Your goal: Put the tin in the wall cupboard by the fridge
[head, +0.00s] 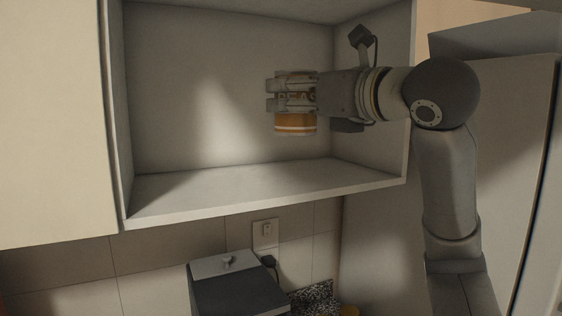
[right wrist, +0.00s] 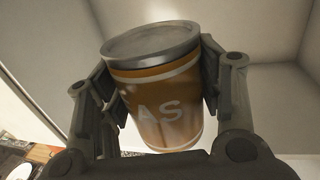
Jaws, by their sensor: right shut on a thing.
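The tin (head: 295,124) is orange with pale bands, pale lettering and a grey metal top. My right gripper (head: 292,95) is shut on it and holds it roughly upright. In the right wrist view the tin (right wrist: 158,100) sits between the two fingers of the right gripper (right wrist: 160,90). The wall cupboard (head: 260,188) is open at the front and looks empty apart from the tin and gripper. The tin is at the cupboard's opening or inside it, above the bottom board, with a gap below. The fridge (head: 500,130) stands at the right. My left gripper is not in view.
A closed pale cupboard door (head: 52,120) adjoins on the left. The cupboard's right side wall (head: 385,90) is close to my right wrist. Below are a wall socket (head: 265,232) and a dark-topped appliance (head: 237,285). The cupboard's left half is free.

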